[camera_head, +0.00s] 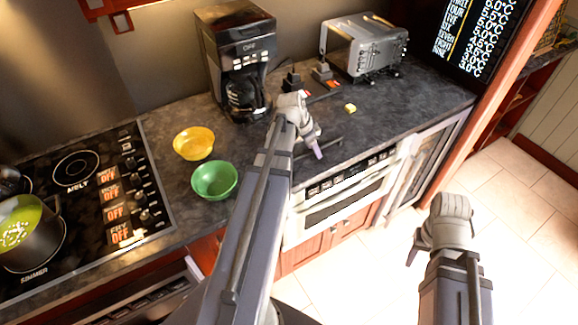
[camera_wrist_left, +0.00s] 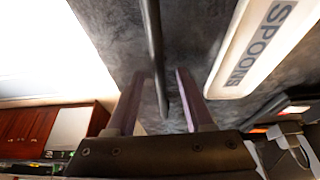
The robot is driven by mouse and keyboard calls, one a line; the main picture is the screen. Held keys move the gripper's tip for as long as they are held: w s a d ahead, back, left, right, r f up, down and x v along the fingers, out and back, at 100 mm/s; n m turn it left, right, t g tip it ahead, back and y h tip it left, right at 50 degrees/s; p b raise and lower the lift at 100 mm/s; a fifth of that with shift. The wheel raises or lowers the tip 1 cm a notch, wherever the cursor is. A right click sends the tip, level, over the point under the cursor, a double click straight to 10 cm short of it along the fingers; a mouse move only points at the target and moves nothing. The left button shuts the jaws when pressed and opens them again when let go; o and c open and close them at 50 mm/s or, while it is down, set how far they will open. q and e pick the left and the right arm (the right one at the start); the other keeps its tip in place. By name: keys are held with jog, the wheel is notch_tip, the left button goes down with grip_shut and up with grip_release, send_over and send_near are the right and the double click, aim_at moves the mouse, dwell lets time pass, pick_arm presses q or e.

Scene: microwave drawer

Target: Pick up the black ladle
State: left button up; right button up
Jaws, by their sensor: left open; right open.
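A thin black handle, which looks like the black ladle's (camera_wrist_left: 153,40), runs lengthwise in the left wrist view. Its lower end lies between the two fingers of my left gripper (camera_wrist_left: 160,75), with a gap on both sides. In the head view my left gripper (camera_head: 315,150) is low over the counter near its front edge, fingers pointing down. A dark bar, likely the same ladle (camera_head: 332,143), shows beside the fingers there; its bowl cannot be made out. My right gripper (camera_head: 418,245) is open and empty over the floor, away from the counter.
A yellow bowl (camera_head: 193,143) and green bowl (camera_head: 214,180) stand left of my left arm. A coffee maker (camera_head: 238,60) and toaster (camera_head: 365,45) stand behind. A small yellow block (camera_head: 350,108) lies on the counter. A "SPOONS" label (camera_wrist_left: 262,40) is close to the left gripper.

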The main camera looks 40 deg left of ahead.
pick_arm(q)
jog(key=shift+r, duration=0.1)
grip_shut()
dwell(0.5)
